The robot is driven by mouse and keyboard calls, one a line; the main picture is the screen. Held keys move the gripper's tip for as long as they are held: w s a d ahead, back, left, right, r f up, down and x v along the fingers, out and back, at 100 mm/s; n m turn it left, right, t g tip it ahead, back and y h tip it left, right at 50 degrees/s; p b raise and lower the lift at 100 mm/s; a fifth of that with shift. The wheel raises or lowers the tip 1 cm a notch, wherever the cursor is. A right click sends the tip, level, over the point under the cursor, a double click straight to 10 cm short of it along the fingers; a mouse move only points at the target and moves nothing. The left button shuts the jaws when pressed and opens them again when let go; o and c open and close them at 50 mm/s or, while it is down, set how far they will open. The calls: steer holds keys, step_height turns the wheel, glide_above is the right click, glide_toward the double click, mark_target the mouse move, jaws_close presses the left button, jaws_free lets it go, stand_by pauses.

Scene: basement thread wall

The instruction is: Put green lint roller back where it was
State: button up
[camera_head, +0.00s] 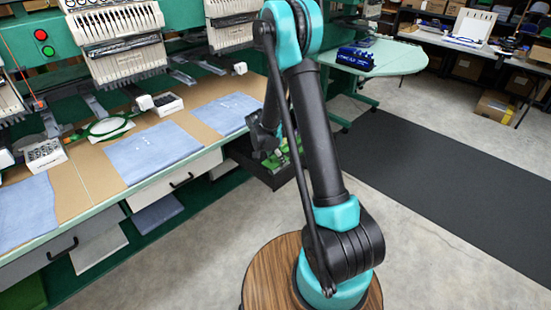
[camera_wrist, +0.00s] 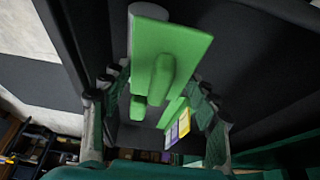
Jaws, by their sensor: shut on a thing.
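The green lint roller (camera_wrist: 165,58) fills the middle of the wrist view, with a flat green face and a raised green handle-like part. A grey cylinder shows at its top end. My gripper (camera_wrist: 158,112) is shut on it, one finger at each side. In the head view, my gripper (camera_head: 266,143) is at the dark open drawer (camera_head: 283,181) under the right end of the long table. Green things show in the drawer, partly hidden by my arm. I cannot tell whether the roller touches the drawer.
A label with purple and yellow patches (camera_wrist: 178,128) shows below the roller. Dark walls lie close on both sides in the wrist view. The long table (camera_head: 95,172) with blue cloths and embroidery machines stands at the left. The floor and black mat (camera_head: 440,170) at right are clear.

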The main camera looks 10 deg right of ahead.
steer(key=shift+f, duration=0.1)
steer(key=o, duration=1.1)
steer(key=v, duration=1.2)
steer(key=s+d+r+n+y, duration=0.1)
steer(key=s+d+n, duration=0.1)
steer(key=s, duration=0.7)
steer(key=s+d+r+n+t+y, duration=0.1)
steer(key=s+d+n, duration=0.2)
steer(key=s, duration=0.6)
steer(key=s+d+n+y, duration=0.1)
steer(key=s+d+n, duration=0.2)
steer(key=s, duration=0.6)
steer(key=n, duration=0.2)
steer(key=shift+s+r+n+y, duration=0.35)
steer(key=shift+r+n+y, duration=0.05)
